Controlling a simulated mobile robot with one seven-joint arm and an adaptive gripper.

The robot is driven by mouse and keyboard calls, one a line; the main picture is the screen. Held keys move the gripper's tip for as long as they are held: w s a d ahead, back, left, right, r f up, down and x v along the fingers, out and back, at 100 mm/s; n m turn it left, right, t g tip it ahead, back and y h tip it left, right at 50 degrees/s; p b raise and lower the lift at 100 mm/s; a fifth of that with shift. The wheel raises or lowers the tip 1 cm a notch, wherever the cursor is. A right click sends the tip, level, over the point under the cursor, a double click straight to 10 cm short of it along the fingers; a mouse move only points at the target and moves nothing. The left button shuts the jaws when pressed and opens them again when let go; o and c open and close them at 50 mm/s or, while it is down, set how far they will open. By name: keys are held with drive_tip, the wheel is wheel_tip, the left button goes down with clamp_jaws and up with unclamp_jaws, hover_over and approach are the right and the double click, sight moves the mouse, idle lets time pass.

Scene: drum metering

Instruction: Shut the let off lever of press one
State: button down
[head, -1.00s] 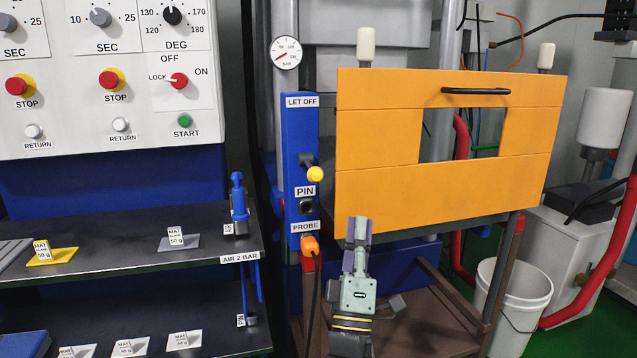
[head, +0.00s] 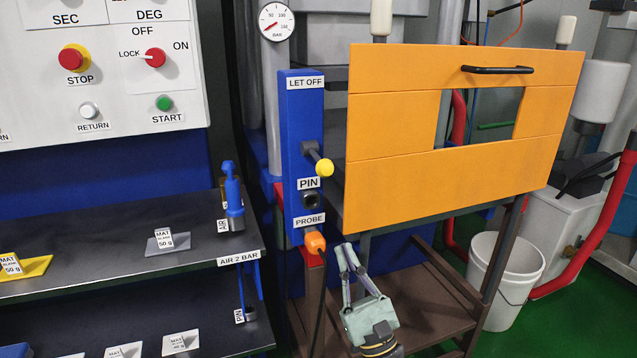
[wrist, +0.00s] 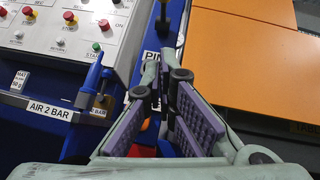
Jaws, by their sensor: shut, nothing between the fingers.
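The let off lever (head: 324,167) has a yellow knob on a dark stem. It sticks out toward the lower right from the tall blue panel (head: 301,115) under the LET OFF label (head: 303,83). My gripper (head: 346,251) is below and a little right of the lever, apart from it, with its fingers pointing up and slightly left. In the wrist view the fingers (wrist: 165,78) come together in front of the blue panel and hide part of it. They hold nothing. I cannot make out the yellow knob in the wrist view.
The orange guard (head: 395,175) with a black handle stands close right of the lever. An orange probe plug (head: 315,242) with a black cable sits below the PIN socket (head: 311,200). A dark shelf (head: 120,265) with labelled mats is at left, a white bucket (head: 505,270) at right.

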drive_tip(key=p, duration=0.8)
approach(318, 160)
drive_tip(key=w+a+r, duration=0.2)
drive_tip(key=w, duration=0.3)
drive_tip(key=shift+w+a+r, duration=0.2)
drive_tip(key=shift+r, duration=0.1)
